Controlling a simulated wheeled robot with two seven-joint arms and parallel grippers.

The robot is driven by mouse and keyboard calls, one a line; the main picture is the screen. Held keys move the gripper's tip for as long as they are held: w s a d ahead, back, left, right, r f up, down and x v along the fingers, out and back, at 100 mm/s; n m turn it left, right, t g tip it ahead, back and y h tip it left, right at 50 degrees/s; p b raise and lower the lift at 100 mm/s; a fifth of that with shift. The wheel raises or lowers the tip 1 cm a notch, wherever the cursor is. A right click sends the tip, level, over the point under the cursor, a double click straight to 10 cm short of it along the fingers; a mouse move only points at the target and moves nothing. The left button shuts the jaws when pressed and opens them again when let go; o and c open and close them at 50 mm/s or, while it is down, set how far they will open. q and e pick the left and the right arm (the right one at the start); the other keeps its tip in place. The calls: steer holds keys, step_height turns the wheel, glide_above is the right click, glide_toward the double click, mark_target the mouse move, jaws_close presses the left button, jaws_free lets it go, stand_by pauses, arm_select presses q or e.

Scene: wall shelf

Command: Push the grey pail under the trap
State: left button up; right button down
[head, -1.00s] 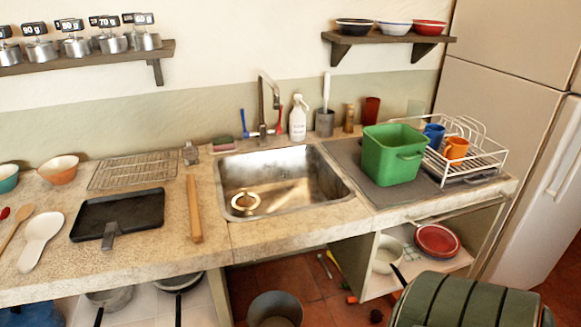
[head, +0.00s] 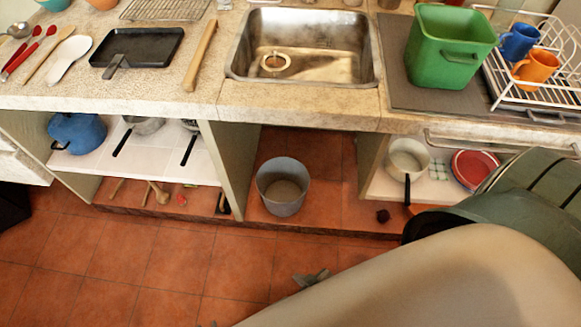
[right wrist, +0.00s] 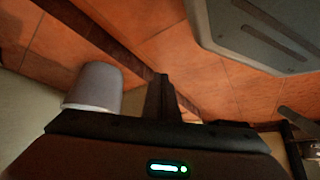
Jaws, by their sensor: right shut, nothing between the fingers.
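The grey pail (head: 283,187) stands upright on the tiled floor in the open bay below the sink. It appears empty from above. My right gripper (head: 311,277) is low over the floor, in front of the pail and slightly to its right, apart from it. In the right wrist view its shut, empty fingers (right wrist: 164,97) show beside the pail (right wrist: 95,87). The trap is hidden beneath the counter; only the steel sink (head: 303,47) and its drain ring (head: 275,62) show above. My left gripper is not in view.
Cupboard walls bound the bay at left (head: 228,165) and right (head: 371,165). A low shelf at left holds a blue pot (head: 77,133); one at right holds a pale pan (head: 408,158) and red plates (head: 473,168). The floor (head: 150,265) at front left is clear.

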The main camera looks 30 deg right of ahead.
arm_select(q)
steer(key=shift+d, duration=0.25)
arm_select(e)
steer(key=shift+w+d+r, duration=0.1)
steer(key=shift+w+d, duration=0.05)
steer(key=shift+d, duration=0.05)
